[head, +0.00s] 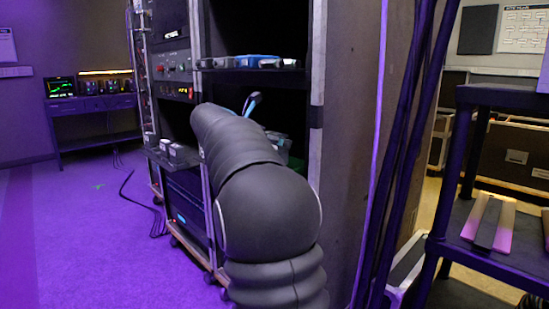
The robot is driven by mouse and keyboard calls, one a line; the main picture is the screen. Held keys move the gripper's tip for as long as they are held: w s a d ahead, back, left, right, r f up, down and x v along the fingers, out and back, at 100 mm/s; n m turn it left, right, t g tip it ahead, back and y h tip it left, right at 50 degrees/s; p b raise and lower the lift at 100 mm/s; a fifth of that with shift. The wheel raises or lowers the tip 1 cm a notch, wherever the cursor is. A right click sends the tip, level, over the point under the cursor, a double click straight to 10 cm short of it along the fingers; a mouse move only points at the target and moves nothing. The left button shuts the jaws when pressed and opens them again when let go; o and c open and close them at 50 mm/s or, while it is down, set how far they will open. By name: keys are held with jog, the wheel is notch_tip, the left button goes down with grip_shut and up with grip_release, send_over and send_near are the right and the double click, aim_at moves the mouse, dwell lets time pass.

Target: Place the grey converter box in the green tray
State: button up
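My arm reaches into the open bay of the equipment rack and hides most of the bay. A slim dark and blue piece (252,103) sticks up beyond the arm; it may be part of my gripper, whose fingertips I cannot make out. A greyish shape (274,136) shows just right of the arm inside the bay; I cannot tell if it is the grey converter box. A small dark green patch (295,162) below it may be part of the green tray, mostly hidden. I cannot see whether anything is held.
The rack's upper shelf (285,70) carries blue and grey items. Small grey blocks (172,150) sit at the rack's left. Dark cables (400,150) hang at the right, near a dark shelf unit (462,160) with flat bars. A bench stands far left. Floor at left is mostly clear.

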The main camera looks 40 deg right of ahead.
jog(key=shift+w+d+f, duration=0.3)
jog(key=shift+w, duration=0.05)
jog(key=shift+f+b, duration=0.65)
jog(key=shift+f, duration=1.3)
jog(key=o, duration=1.3)
jog(key=shift+f, duration=0.15)
